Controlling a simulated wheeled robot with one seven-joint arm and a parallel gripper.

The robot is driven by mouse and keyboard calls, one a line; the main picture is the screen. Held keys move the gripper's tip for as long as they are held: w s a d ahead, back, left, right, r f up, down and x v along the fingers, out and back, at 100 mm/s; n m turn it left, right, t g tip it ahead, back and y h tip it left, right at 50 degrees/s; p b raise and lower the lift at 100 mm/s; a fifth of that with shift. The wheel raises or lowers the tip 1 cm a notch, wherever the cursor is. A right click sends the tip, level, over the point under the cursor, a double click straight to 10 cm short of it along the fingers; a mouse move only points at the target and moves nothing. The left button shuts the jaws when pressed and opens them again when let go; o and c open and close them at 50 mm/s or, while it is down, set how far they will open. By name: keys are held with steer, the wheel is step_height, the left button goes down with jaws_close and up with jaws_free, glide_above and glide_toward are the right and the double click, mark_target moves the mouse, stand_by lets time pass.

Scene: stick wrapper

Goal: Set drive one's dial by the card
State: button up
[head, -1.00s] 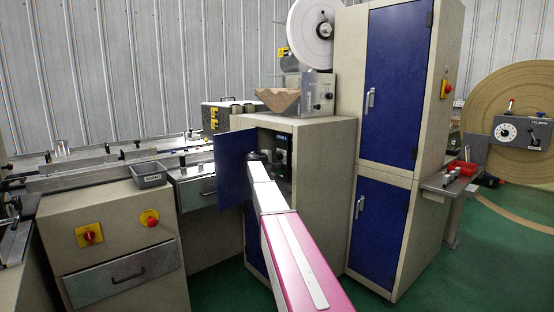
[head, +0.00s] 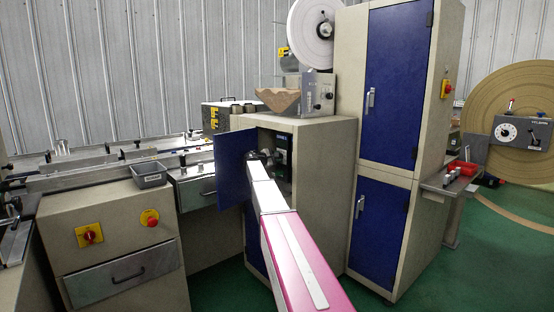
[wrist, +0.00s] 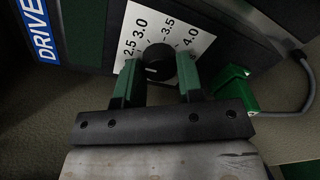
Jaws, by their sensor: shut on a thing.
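The dial (wrist: 156,62) is a round black knob on drive one's dark face, with a small pale mark on it. A white scale (wrist: 142,24) behind it reads 2.5, 3.0, 3.5 and 4.0. I cannot tell which number the mark points at. My gripper (wrist: 159,74) has its green fingers on either side of the dial, shut on it. In the head view my gripper (head: 267,156) is inside the open cabinet, largely hidden by my arm. The drive (head: 284,150) shows there beside it. I cannot make out the card.
A blue "DRIVE" label (wrist: 40,28) is on the drive's face. A green connector (wrist: 232,88) with a grey cable sits close to the right finger. The open blue cabinet door (head: 232,166) stands left of my arm. A tall blue-doored cabinet (head: 388,90) stands to the right.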

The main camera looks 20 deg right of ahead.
steer(key=shift+f, duration=0.1)
steer(key=o, duration=0.9)
